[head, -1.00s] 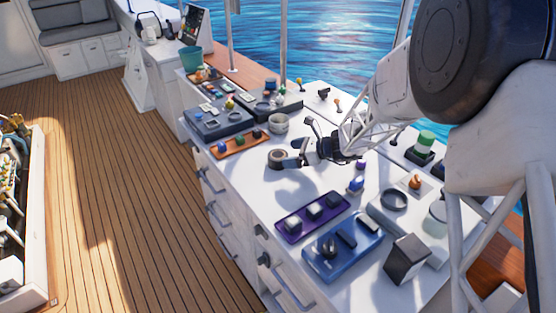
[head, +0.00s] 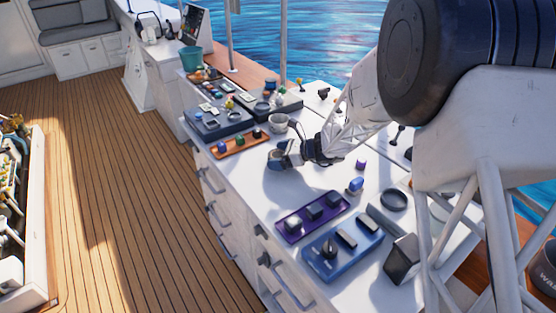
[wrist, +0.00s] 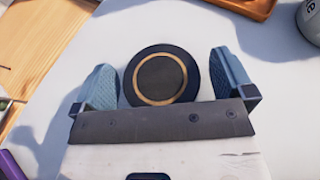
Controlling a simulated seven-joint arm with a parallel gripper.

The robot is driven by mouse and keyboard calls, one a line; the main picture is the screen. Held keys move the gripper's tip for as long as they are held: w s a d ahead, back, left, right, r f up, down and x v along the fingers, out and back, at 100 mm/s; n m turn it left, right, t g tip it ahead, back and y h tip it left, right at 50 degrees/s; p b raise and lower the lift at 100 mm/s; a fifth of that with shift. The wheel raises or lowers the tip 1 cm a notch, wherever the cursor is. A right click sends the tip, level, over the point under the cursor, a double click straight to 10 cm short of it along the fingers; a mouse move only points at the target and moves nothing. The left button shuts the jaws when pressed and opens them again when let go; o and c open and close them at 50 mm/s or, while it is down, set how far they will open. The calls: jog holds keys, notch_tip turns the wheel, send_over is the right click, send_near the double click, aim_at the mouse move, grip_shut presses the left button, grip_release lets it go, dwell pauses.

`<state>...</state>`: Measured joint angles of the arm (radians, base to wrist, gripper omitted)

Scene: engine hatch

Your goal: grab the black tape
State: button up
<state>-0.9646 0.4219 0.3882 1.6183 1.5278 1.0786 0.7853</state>
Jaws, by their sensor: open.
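The black tape (wrist: 160,76) is a dark round roll with a tan ring, lying on the white counter in the wrist view. My gripper (wrist: 175,80) is open, with one blue-grey finger on each side of the roll. Small gaps show between the fingers and the tape. The near edge of the roll is hidden behind my gripper's dark front plate. In the head view my gripper (head: 280,160) is low over the counter and hides most or all of the tape.
A grey-white cup (head: 278,123) stands just behind my gripper. An orange tray (head: 228,152) lies to its left and a purple tray (head: 290,236) in front. A blue tray (head: 322,264) and a dark box (head: 402,258) are nearer. The counter's left edge is close by.

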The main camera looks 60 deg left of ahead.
aim_at(278, 154)
jog(key=shift+a+f, duration=0.1)
dwell(0.5)
jog(key=c, duration=1)
jog(key=shift+r, duration=0.2)
jog(key=shift+r, duration=0.55)
notch_tip(278, 154, up, 2)
jog(key=shift+r, duration=0.1)
jog(key=s+d, duration=0.2)
jog(key=d, duration=0.2)
jog(key=s+d+r, duration=0.1)
jog(key=s+d, duration=0.1)
jog(key=d, duration=0.3)
jog(key=s+d, duration=0.3)
jog(key=d, duration=0.2)
jog(key=shift+d+r, duration=0.2)
